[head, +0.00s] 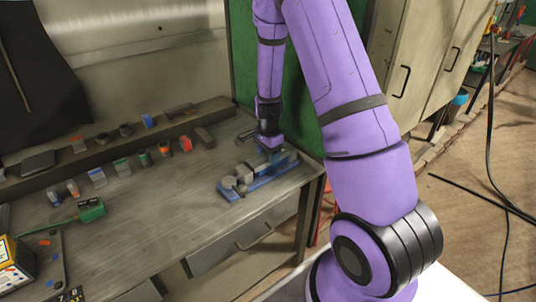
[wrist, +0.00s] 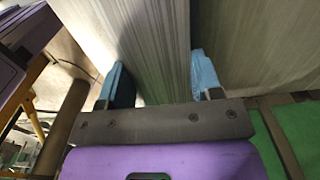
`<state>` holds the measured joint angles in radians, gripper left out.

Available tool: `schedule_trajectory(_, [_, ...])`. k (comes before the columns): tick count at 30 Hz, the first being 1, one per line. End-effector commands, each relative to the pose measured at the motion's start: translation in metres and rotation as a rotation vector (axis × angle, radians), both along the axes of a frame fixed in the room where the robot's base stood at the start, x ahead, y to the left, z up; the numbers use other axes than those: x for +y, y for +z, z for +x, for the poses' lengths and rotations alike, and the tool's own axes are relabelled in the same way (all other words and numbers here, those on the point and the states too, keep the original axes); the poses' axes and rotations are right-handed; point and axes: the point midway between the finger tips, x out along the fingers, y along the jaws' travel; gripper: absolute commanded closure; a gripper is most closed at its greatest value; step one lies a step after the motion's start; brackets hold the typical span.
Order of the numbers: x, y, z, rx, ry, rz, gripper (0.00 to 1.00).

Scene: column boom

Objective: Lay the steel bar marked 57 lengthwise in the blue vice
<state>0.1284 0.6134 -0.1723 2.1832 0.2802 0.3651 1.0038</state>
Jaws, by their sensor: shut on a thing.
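The blue vice (head: 234,192) sits on the bench near its right end, with a long blue bed and grey round parts at its left end. My gripper (head: 271,149) is directly above the right part of the vice, pointing down. In the wrist view my gripper (wrist: 161,85) has its two blue fingers on either side of a grey, brushed steel bar (wrist: 160,35) and is shut on it. No number shows on the bar's visible face. In the head view the bar cannot be made out, and I cannot tell whether it touches the vice.
The bench top (head: 160,215) is clear in front and left of the vice. A raised ledge (head: 60,172) along the back carries several small parts. A green box (head: 91,209) and a yellow box (head: 14,262) stand at the left. A drawer (head: 240,243) is below the bench edge.

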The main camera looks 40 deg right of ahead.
Motion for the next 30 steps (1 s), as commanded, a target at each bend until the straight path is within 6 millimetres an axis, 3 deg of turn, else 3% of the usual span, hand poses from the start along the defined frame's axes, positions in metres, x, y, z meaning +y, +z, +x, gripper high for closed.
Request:
schedule_trajectory(8, [0.0, -0.001, 0.0, -0.001, 0.0, 0.0, 0.82])
schedule_trajectory(9, [0.0, -0.001, 0.0, -0.001, 0.0, 0.0, 0.39])
schedule_trajectory(13, [0.0, -0.001, 0.0, -0.001, 0.0, 0.0, 0.11])
schedule_trajectory(23, [0.0, 0.002, 0.0, -0.001, 0.0, 0.0, 0.11])
schedule_trajectory(30, [0.0, 0.033, 0.001, -0.004, 0.0, -0.001, 0.11])
